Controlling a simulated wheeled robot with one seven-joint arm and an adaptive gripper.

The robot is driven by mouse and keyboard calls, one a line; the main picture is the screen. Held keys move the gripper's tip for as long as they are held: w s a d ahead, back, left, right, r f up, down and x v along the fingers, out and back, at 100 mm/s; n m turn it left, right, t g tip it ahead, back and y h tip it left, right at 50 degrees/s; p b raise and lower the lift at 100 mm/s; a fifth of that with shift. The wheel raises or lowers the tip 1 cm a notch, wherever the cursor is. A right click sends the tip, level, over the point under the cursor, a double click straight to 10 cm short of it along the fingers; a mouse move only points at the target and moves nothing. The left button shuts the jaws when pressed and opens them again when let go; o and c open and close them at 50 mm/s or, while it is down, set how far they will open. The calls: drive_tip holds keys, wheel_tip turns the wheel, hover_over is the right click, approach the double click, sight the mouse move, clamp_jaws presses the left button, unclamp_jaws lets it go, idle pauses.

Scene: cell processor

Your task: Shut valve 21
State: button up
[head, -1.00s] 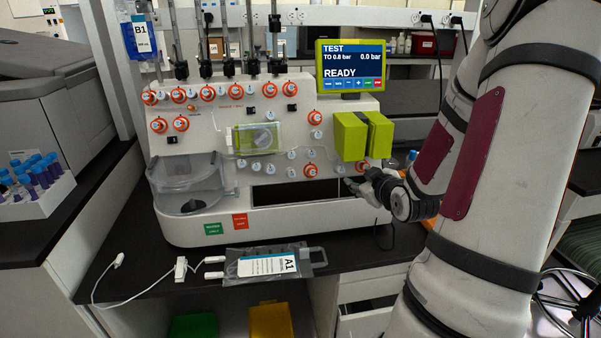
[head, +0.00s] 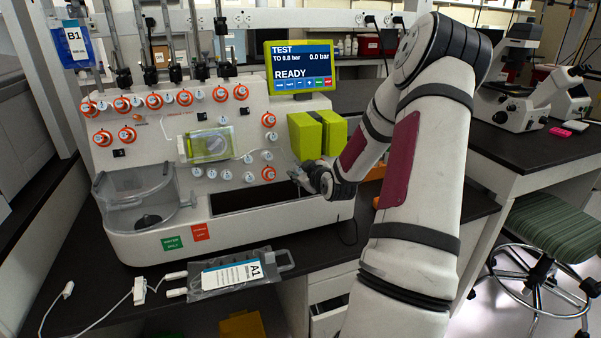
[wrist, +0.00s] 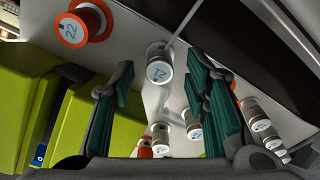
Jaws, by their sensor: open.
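Valve 21 is a white, round knob (wrist: 158,55) on the machine's light panel. In the wrist view its cap carries a blue number that looks like 21, turned over. No orange ring shows around it. My gripper (wrist: 160,78) is open, with its teal-padded fingers to the left and right of this knob in the picture. I see no contact. In the head view my gripper (head: 299,174) is at the lower right of the panel, below the green blocks, and valve 21 cannot be made out clearly there.
Valve 22 (wrist: 82,24), with an orange ring, is close by at upper left. Green blocks (wrist: 95,125) stand left of my fingers. Several other knobs (wrist: 258,115) lie beyond. The screen (head: 300,67) reads TEST, 0.0 bar, READY. A bag labelled A1 (head: 232,275) lies in front.

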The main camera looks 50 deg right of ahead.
drive_tip(key=shift+w+d+f, duration=0.15)
drive_tip(key=shift+w+d, duration=0.05)
drive_tip(key=shift+w, duration=0.15)
drive_tip(key=shift+c, duration=0.2)
clamp_jaws()
drive_tip(key=shift+m, duration=0.3)
drive_tip(key=m+p, duration=0.2)
drive_tip(key=m, duration=0.3)
drive_tip(key=shift+p, duration=0.4)
drive_tip(key=shift+m+h+p, duration=0.3)
drive_tip(key=shift+m+p, duration=0.65)
drive_tip(key=shift+m, duration=1.65)
